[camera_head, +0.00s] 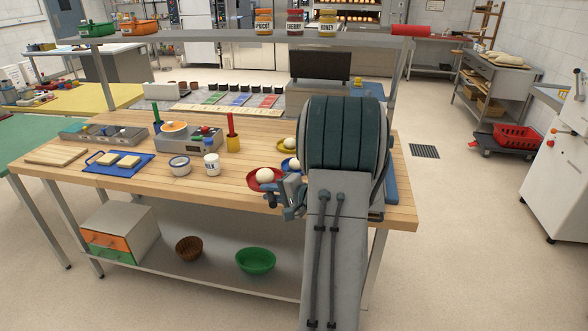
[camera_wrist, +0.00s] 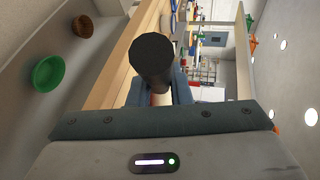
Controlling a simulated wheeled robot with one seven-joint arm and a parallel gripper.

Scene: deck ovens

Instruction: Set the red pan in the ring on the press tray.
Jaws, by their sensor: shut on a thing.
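The red pan (camera_head: 265,180) holds a pale round dough ball and is at the front edge of the wooden table, in the head view. My gripper (camera_head: 283,194) is just right of the pan, shut on it. In the wrist view a dark round handle end (camera_wrist: 152,52) stands between my fingers (camera_wrist: 153,92), with a little red below it. Whether the pan touches the table I cannot tell. The press tray and its ring cannot be made out; my arm hides much of the table's right end.
A blue pan (camera_head: 286,165) and a yellow pan (camera_head: 283,146) with dough balls are behind the red pan. A shelf rail (camera_head: 230,36) runs above the table's back.

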